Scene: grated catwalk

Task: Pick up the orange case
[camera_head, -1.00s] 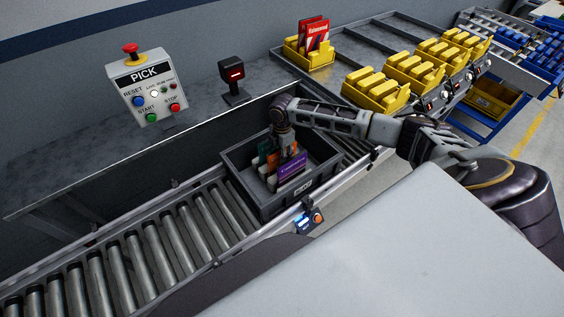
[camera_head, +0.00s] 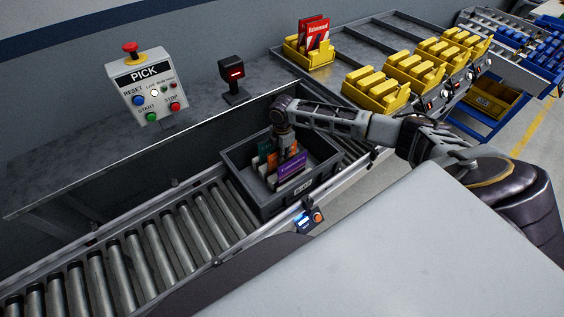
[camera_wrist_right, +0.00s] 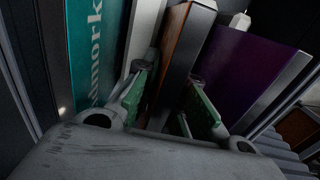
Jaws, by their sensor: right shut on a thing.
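The orange case (camera_head: 272,160) stands upright among other cases in the grey tote (camera_head: 268,205), between a teal case (camera_head: 264,149) and a purple one (camera_head: 294,166). My right gripper (camera_head: 285,153) reaches down into the tote from above and partly hides the cases. In the right wrist view, its green-padded fingers (camera_wrist_right: 168,88) are shut on the orange case (camera_wrist_right: 188,48), one on each side. The teal case (camera_wrist_right: 93,50) is on the left there and the purple case (camera_wrist_right: 240,70) on the right. My left gripper is not in view.
The tote sits on a roller conveyor (camera_head: 140,250) with side rails. A PICK button box (camera_head: 148,90) and a small scanner (camera_head: 232,78) stand behind it. Yellow bins (camera_head: 375,90) line a rack at the back right. The tote walls closely surround my right gripper.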

